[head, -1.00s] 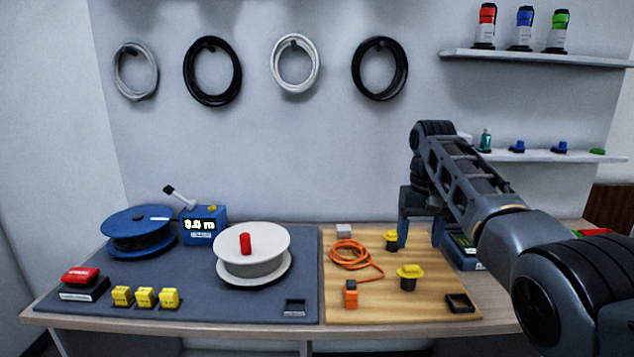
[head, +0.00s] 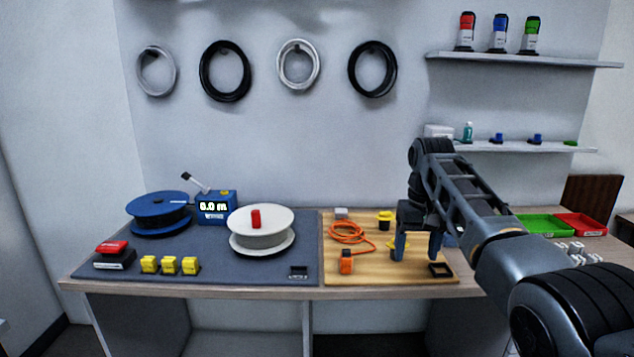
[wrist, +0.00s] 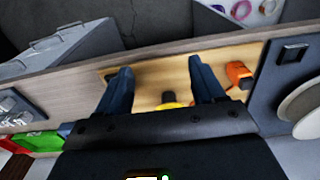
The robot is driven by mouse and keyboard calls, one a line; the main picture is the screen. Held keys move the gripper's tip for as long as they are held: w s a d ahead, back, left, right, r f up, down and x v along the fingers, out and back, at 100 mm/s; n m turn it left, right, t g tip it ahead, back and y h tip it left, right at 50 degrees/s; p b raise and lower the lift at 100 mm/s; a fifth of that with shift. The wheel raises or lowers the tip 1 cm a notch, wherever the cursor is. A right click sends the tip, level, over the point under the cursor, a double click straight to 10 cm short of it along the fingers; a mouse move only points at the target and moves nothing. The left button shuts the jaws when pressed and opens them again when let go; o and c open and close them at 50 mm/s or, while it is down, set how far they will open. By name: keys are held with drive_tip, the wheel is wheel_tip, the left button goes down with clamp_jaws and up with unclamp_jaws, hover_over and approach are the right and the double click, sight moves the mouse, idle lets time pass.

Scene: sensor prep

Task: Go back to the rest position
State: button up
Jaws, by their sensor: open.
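My gripper (head: 418,238) is at the end of my arm, above the right part of the workbench. Its two fingers point down and stand apart in the wrist view (wrist: 160,82), with nothing between them. In the wrist view, a yellow piece (wrist: 169,98) shows low between the finger bases, beyond the gripper. I cannot judge the gap to it exactly.
An orange cable coil (head: 347,232) and orange connector (head: 346,262) lie on the board. Left, a dark mat (head: 220,270) holds a white spool (head: 275,243), blue spool (head: 145,222), blue meter (head: 217,208) and yellow blocks (head: 169,265). Green (head: 545,225) and red (head: 580,224) trays stand right.

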drive_tip(key=s+a+f+t+y, duration=0.15)
drive_tip(key=s+f, duration=0.25)
drive_tip(key=f, duration=0.7)
drive_tip(key=s+a+f+t+h, duration=0.15)
drive_tip(key=s+f, duration=0.25)
drive_tip(key=f, duration=0.7)
drive_tip(key=s+f+t, duration=0.1)
drive_tip(key=s+f, duration=0.3)
drive_tip(key=s, duration=0.3)
drive_tip(key=s+a+f+t+y, duration=0.1)
drive_tip(key=s+f+t, duration=0.15)
drive_tip(key=s, duration=0.35)
drive_tip(key=s+f, duration=0.4)
drive_tip(key=s, duration=0.3)
drive_tip(key=s+d+r+t, duration=0.15)
drive_tip(key=s+r, duration=0.25)
drive_tip(key=s, duration=0.6)
drive_tip(key=s+r+t, duration=0.3)
drive_tip(key=s+r, duration=0.1)
drive_tip(key=s, duration=0.7)
drive_tip(key=s+d+r+t, duration=0.1)
drive_tip(key=s+r, duration=0.5)
drive_tip(key=r, duration=0.4)
drive_tip(key=s+d+r+t+h, duration=0.1)
drive_tip(key=s+r+t, duration=0.1)
drive_tip(key=s+r, duration=0.4)
wheel_tip(320, 180, up, 5)
drive_tip(key=shift+s+d+f+t, duration=0.1)
drive_tip(key=shift+s+d+t, duration=0.2)
drive_tip(key=shift+s, duration=0.1)
